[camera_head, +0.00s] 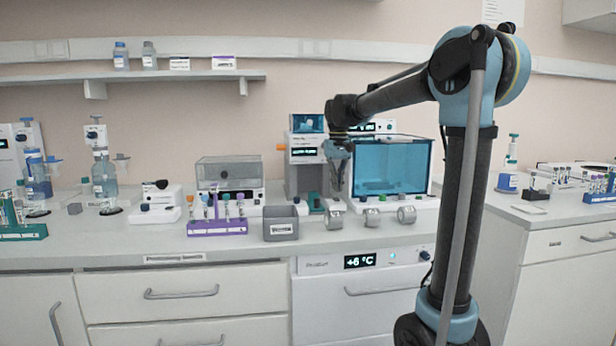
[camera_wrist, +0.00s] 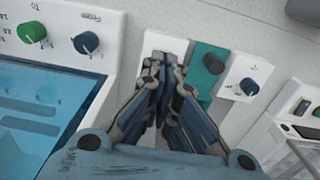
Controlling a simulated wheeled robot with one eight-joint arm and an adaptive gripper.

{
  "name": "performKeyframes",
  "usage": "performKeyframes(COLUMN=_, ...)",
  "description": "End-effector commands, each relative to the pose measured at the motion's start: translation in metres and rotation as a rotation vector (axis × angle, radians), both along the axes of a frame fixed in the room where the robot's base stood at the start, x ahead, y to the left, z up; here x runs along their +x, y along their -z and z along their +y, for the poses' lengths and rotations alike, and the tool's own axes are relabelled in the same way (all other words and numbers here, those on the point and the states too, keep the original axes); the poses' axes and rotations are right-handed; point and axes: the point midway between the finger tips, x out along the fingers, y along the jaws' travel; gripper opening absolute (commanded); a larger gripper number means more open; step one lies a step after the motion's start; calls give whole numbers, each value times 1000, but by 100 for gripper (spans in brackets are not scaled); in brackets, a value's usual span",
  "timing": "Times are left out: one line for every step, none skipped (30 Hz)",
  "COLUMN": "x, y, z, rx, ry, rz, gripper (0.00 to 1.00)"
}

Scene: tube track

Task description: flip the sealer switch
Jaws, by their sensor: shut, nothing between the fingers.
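No readable label marks the sealer. The likely one is the grey upright device (camera_head: 305,177) with a small display, behind my gripper's left side in the head view. Anything under the fingers is hidden.
A blue-windowed box (camera_head: 390,166) stands close right of my gripper; the wrist view shows its green knob (camera_wrist: 32,32) and blue knob (camera_wrist: 86,42). Metal cylinders (camera_head: 371,216) line the bench front. A grey bin (camera_head: 281,222) and purple tube rack (camera_head: 217,227) stand left.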

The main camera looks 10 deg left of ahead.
Motion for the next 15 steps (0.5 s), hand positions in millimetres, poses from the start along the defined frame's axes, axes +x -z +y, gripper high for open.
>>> performKeyframes(x=0, y=-4, z=0, rx=0, ry=0, rz=0, gripper=0)
performKeyframes(x=0, y=-6, z=0, rx=0, ry=0, rz=0, gripper=0)
performKeyframes(x=0, y=-8, z=0, rx=0, ry=0, rz=0, gripper=0)
performKeyframes(x=0, y=-10, z=0, rx=0, ry=0, rz=0, gripper=0)
performKeyframes(x=0, y=-12, z=0, rx=0, ry=0, rz=0, gripper=0)
performKeyframes(x=0, y=-15, z=0, rx=0, ry=0, rz=0, gripper=0)
performKeyframes(x=0, y=-17, z=0, rx=0, ry=0, rz=0, gripper=0)
performKeyframes(x=0, y=-18, z=0, rx=0, ry=0, rz=0, gripper=0)
performKeyframes(x=0, y=-21, z=0, rx=0, ry=0, rz=0, gripper=0)
performKeyframes(x=0, y=-23, z=0, rx=0, ry=0, rz=0, gripper=0)
performKeyframes(x=0, y=-25, z=0, rx=0, ry=0, rz=0, gripper=0)
performKeyframes(x=0, y=-27, z=0, rx=0, ry=0, rz=0, gripper=0)
performKeyframes(x=0, y=-29, z=0, rx=0, ry=0, rz=0, gripper=0)
performKeyframes(x=0, y=-31, z=0, rx=0, ry=0, rz=0, gripper=0)
performKeyframes(x=0, y=-32, z=0, rx=0, ry=0, rz=0, gripper=0)
